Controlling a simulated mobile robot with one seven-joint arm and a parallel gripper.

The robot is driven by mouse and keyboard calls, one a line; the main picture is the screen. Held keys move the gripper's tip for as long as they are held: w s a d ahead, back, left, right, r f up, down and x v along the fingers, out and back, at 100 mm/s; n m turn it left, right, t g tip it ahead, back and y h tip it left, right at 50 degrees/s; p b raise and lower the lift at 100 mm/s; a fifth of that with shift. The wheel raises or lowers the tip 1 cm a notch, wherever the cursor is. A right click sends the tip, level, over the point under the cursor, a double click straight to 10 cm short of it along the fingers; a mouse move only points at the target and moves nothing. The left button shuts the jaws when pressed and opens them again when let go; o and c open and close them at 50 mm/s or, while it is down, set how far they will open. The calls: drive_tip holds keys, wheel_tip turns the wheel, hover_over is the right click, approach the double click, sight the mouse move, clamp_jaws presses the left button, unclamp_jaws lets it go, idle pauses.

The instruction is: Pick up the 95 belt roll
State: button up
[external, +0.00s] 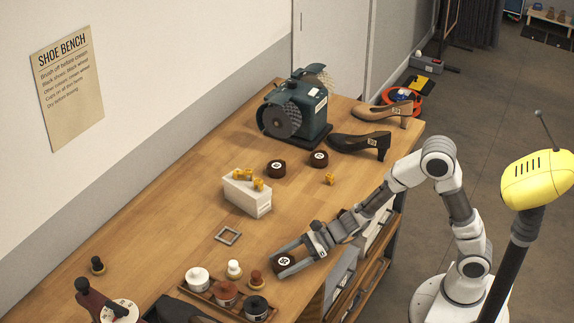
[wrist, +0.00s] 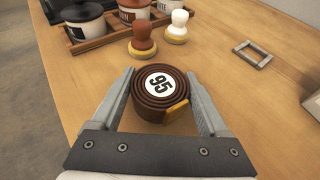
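The 95 belt roll (wrist: 158,88) is a coiled brown belt with a white "95" label on top and a small orange-tan tab at its near right side. In the external view the 95 belt roll (external: 283,261) is near the front edge of the bench. The fingers are wide apart and very close to the roll's sides. I cannot tell whether they press on it. In the external view my gripper (external: 289,262) partly hides the roll.
Two similar dark rolls (external: 277,168) (external: 319,159) lie further back near the grinding machine (external: 295,108). A tray (wrist: 104,40) with jars and two brushes (wrist: 142,42) (wrist: 177,27) stand beyond the roll. A square metal frame (wrist: 253,55) lies to the right. Bench between is bare.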

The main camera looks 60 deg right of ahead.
drive_tip(key=c, duration=0.7)
drive_tip(key=shift+r, duration=0.1)
